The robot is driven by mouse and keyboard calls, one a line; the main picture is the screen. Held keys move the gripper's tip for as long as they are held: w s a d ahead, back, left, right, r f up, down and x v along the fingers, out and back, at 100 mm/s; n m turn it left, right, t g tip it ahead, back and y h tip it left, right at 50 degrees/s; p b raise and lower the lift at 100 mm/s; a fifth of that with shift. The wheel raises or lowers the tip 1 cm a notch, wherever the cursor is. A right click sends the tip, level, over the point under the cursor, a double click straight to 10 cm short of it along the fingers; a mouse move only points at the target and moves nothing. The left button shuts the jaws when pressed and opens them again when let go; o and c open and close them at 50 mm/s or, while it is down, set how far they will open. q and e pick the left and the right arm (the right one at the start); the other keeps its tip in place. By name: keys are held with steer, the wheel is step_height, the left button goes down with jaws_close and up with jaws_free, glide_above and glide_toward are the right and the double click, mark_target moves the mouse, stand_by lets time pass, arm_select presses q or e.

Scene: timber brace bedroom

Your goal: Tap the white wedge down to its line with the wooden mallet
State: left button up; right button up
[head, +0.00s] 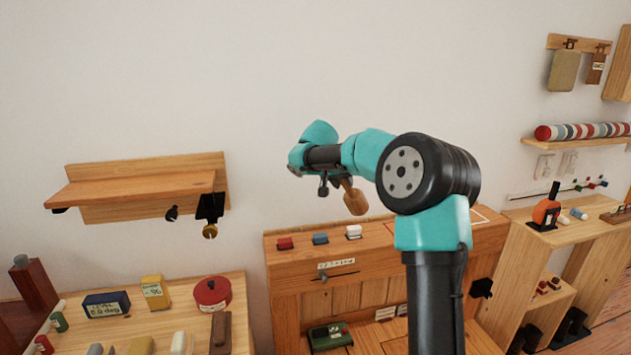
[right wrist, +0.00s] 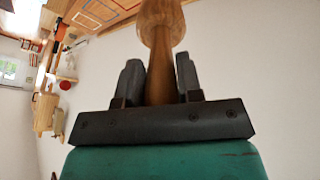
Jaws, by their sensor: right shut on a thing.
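The white wedge (head: 354,231) stands in the top of the wooden bench (head: 295,257), right of a blue wedge (head: 320,238) and a red wedge (head: 284,243). Its line is too small to make out. My right gripper (head: 334,182) is shut on the handle of the wooden mallet (head: 356,203). The mallet hangs tilted, its head appearing just above the white wedge in the picture and apart from it. In the right wrist view the mallet handle (right wrist: 160,72) sits between both fingers, with part of the head at the top edge. My left gripper is not in view.
A wall shelf (head: 140,190) with dark brackets is at left. Below it a table holds a red round tin (head: 212,292), a yellow box (head: 155,291) and a dark box (head: 106,304). A side bench (head: 560,232) at right carries an orange tool (head: 546,212).

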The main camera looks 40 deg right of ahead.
steer(key=shift+w+a, duration=0.45)
steer(key=shift+f, duration=0.7)
stand_by(0.4)
step_height(320, 180, down, 4)
steer(key=f, duration=0.1)
steer(key=shift+r, duration=2.6)
